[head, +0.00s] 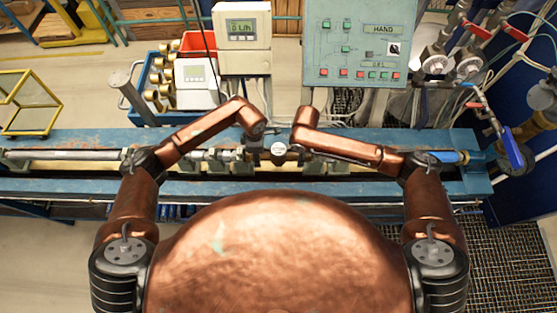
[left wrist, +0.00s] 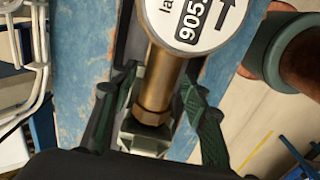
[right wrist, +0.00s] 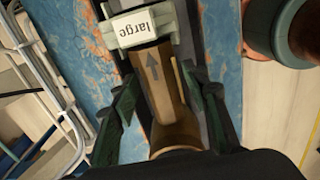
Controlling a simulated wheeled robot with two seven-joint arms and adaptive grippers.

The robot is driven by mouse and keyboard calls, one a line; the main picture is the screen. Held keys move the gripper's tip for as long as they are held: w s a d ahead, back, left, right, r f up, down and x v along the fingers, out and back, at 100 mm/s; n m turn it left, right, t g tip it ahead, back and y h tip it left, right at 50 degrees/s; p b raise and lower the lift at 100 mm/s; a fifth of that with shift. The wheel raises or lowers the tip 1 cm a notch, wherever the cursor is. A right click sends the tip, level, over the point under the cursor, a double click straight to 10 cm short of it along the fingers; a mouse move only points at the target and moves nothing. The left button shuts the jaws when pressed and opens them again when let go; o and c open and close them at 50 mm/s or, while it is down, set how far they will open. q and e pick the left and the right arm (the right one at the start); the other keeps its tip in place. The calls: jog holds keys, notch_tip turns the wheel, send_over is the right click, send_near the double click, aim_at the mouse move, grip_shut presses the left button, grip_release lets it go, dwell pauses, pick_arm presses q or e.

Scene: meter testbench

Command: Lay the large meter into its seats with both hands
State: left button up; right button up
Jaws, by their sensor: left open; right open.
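The large meter has a white round dial (head: 278,149) and a brass body, lying lengthwise along the blue bench. In the left wrist view its dial (left wrist: 195,20) reads 905 with an arrow, and its hex end (left wrist: 152,100) meets a pale seat (left wrist: 146,140). In the right wrist view the brass body (right wrist: 160,85) has an arrow and reaches a pale seat (right wrist: 140,25) labelled "large". I cannot tell whether it rests fully down. My left gripper (left wrist: 155,115) is open, fingers either side of the hex end. My right gripper (right wrist: 160,108) is open, fingers either side of the brass body.
The blue bench (head: 80,185) carries a steel pipe (head: 85,155) left and a blue fitting (head: 445,157) right. Behind stand a display unit (head: 241,58), a control panel (head: 360,20) and a blue crate (head: 145,105) with brass parts. Valves and hoses crowd the right.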

pick_arm(q)
jog(key=shift+w+r, duration=0.1)
jog(key=shift+r, duration=0.25)
pick_arm(e)
jog(key=shift+r, duration=0.1)
pick_arm(q)
notch_tip(320, 180, up, 11)
jog(key=shift+r, duration=0.15)
pick_arm(e)
notch_tip(320, 180, up, 12)
pick_arm(q)
jog(key=shift+s, duration=0.25)
pick_arm(e)
jog(key=shift+f, duration=0.2)
dwell(0.3)
